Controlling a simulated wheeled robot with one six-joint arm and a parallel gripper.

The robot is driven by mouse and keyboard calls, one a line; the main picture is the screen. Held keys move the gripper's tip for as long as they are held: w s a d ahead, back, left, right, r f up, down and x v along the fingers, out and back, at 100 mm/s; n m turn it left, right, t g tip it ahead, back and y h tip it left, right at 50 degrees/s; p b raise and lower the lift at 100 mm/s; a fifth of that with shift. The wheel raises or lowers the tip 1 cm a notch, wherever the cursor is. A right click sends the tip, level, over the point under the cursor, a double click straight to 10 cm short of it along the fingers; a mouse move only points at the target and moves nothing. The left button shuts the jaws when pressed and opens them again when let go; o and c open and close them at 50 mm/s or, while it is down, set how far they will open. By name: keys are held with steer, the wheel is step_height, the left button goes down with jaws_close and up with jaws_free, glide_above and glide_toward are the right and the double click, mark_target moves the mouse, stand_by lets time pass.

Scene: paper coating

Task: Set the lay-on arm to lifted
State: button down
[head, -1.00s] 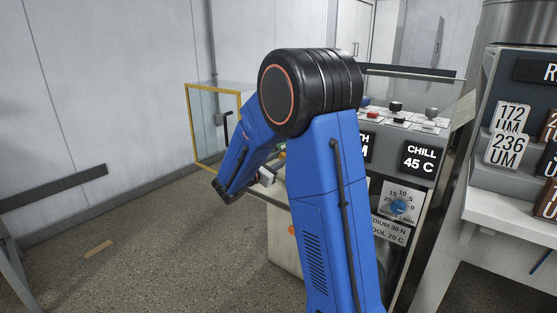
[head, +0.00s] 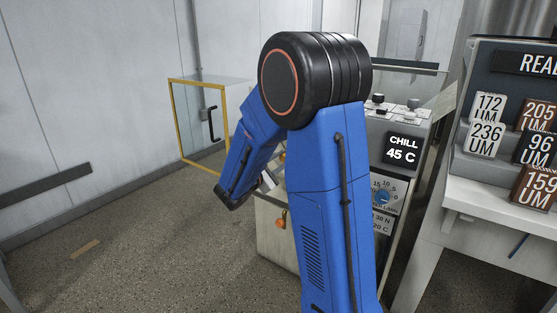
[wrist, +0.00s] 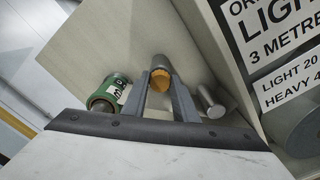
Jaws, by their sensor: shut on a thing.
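In the wrist view, my gripper (wrist: 162,95) is shut on a grey round bar or handle with an orange-yellow end (wrist: 160,78), which sits between the two fingers. No label names it as the lay-on arm, and its far end is hard to make out. A green roller (wrist: 108,95) with a white tag is just left of the fingers, and a bare grey metal peg (wrist: 212,104) is just right. In the head view, my blue arm hides most of the gripper and the machine front around it.
The machine shows a CHILL 45 C display (head: 403,149) and a blue dial (head: 382,196). An orange knob (head: 281,219) is on its lower front. A yellow-framed guard (head: 196,120) stands behind left. A rack of number tags (head: 489,138) is at right. Floor at left is mostly clear.

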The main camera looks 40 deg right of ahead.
steer(key=c, duration=1.7)
jaws_free()
steer(key=v, duration=1.7)
steer(key=shift+s+a, duration=0.1)
steer(key=shift+a, duration=0.1)
steer(key=s+d+f+m+g+y, duration=0.2)
steer(key=s+m+g+y, duration=0.15)
steer(key=s, duration=0.65)
steer(key=s+d+f+m+g+y, duration=0.25)
steer(key=s+m+y, duration=0.2)
steer(key=s, duration=0.55)
steer(key=s+a+m+t+y, duration=0.1)
steer(key=s+a+y, duration=0.1)
steer(key=a+y, duration=0.1)
steer(key=s+a+r+m+t+y, duration=0.1)
steer(key=s+a+m+t+y, duration=0.1)
steer(key=a, duration=0.4)
steer(key=s+a+m+t+y, duration=0.1)
steer(key=s+a+m+y, duration=0.1)
steer(key=s+a+y, duration=0.1)
steer(key=shift+s+a+r+t+y, duration=0.3)
steer(key=shift+a+r+y, duration=0.15)
steer(key=shift+a, duration=0.2)
